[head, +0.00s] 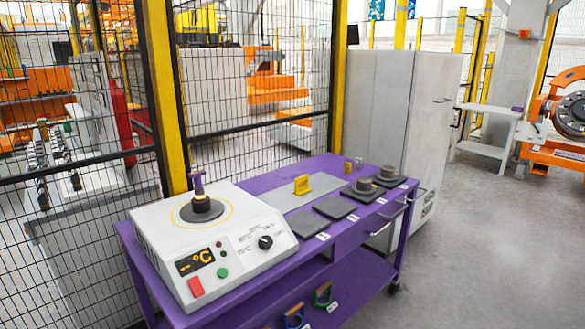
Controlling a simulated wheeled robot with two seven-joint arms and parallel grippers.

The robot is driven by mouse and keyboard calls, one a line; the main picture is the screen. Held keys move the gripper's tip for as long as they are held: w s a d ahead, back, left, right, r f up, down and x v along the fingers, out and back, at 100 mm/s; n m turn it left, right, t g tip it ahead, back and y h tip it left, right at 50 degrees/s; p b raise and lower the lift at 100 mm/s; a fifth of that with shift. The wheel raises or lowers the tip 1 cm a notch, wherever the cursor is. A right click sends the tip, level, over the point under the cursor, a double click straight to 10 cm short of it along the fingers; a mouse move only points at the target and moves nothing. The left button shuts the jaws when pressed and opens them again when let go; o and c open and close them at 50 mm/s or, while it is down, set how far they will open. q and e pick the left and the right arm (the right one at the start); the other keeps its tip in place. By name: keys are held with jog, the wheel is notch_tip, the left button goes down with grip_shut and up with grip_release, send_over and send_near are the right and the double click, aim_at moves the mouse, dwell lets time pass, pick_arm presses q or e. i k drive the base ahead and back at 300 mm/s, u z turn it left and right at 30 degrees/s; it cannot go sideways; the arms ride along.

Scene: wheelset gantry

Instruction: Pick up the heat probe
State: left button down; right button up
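A thin purple-handled piece (198,184), which looks like the heat probe, stands upright at the centre of the white heater box's round plate. A dark ring-shaped part (202,207) surrounds its lower end, so its tip is hidden. The white heater box (252,222) sits on the near left end of a purple cart. Its front has a display reading in °C (195,262), a red button, a green button and a black knob. Neither of my grippers shows in the head view.
The purple cart (345,235) also carries a yellow block (302,184), dark pads (335,207) and dark ring parts (387,173). Mesh fencing (250,95) and a grey cabinet (395,110) stand behind. The floor at right is clear.

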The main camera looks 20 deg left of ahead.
aim_at(199, 189)
jog(key=z, duration=0.15)
jog(key=i, duration=1.7)
jog(key=u, duration=2.45)
jog(key=i, duration=0.5)
jog(key=z, duration=0.05)
jog(key=k, duration=0.5)
jog(key=z, duration=2.35)
jog(key=k, duration=0.4)
jog(key=z, duration=0.1)
